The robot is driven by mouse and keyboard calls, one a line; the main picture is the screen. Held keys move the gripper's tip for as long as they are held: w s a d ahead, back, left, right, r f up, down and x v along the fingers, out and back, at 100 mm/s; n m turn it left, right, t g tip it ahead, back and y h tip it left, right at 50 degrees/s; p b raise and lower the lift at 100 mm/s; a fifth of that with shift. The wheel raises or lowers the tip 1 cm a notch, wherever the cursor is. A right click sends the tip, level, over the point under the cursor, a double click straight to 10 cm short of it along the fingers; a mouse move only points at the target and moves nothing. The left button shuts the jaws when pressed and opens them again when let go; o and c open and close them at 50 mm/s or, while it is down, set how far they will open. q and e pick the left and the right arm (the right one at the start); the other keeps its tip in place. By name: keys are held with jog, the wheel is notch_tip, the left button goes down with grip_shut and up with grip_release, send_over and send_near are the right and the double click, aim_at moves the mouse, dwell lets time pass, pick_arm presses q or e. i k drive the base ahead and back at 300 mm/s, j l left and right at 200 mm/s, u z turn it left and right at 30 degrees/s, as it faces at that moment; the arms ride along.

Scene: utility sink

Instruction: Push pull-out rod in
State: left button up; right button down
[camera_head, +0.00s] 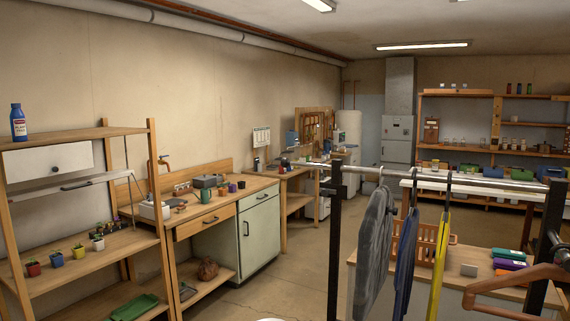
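A clothes rack stands in the right foreground with a light metal rod (460,183) along its top, between a dark upright (335,240) and a dark post (545,245) at the right. A grey item (373,255), a dark blue item (405,265) and a yellow item (440,258) hang from the rod on hooks. A brown hanger (515,283) is at the right. I cannot tell whether this rod is the pull-out rod or how far out it is. Neither of my grippers is in view.
A wooden shelf (100,133) at the left holds small pots and a blue bottle (18,122); a pale bar (75,187) crosses it. A bench with a green cabinet (250,235) follows the left wall. A table with colored folded items stands behind the rack. Floor (275,285) between is clear.

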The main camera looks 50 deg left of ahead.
aim_at(285, 162)
jog(key=k+j, duration=0.1)
jog(key=j, duration=0.5)
jog(key=k+j, duration=0.1)
jog(key=j, duration=0.55)
jog(key=k+j, duration=0.1)
jog(key=j, duration=0.5)
jog(key=k+j, duration=0.15)
jog(key=j, duration=0.5)
jog(key=k+j, duration=0.1)
jog(key=j, duration=0.5)
jog(key=k+j, duration=0.1)
jog(key=j, duration=0.55)
jog(key=k+j+u, duration=0.1)
jog(key=j, duration=0.5)
